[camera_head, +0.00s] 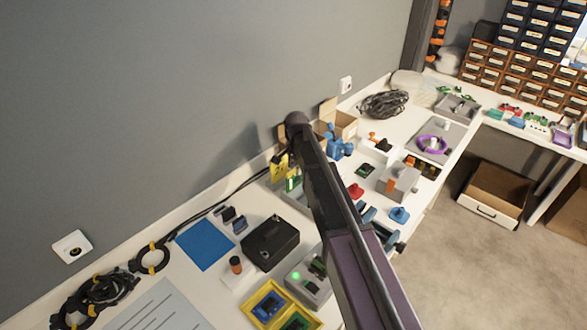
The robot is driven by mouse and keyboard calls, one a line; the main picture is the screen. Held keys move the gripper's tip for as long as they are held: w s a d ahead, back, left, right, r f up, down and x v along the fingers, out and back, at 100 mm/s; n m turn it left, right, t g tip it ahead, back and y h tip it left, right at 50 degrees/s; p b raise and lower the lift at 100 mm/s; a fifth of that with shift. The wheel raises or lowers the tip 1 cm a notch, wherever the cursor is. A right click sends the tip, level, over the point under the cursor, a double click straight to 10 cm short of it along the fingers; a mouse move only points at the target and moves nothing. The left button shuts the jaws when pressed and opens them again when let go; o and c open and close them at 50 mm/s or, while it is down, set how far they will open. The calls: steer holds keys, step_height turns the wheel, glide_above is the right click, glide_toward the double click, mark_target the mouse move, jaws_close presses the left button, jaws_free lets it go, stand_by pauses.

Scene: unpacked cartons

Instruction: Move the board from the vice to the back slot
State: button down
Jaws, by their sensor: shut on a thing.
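My arm reaches across the bench from the lower right, its far end near the wall. My gripper (280,163), a yellow and black part below that end, points down and is partly hidden by the arm. It is shut on the green board (292,184), of which only a small piece shows. The board is at a grey holder (296,199) just left of the arm; I cannot tell whether it sits in a slot, and the slots are hidden. Teal-blue jaws, apparently the vice (387,237), show right of the arm, partly covered by it.
A black box (270,242), a blue mat (205,244) and a yellow tray (267,302) lie left of the arm. A grey box with a green light (302,285) is close to the arm. A cardboard box (341,124) and blue item (338,146) stand behind.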

steer(key=shift+f+b, duration=1.2)
steer(key=shift+f, duration=0.1)
steer(key=c, duration=0.6)
jaws_free()
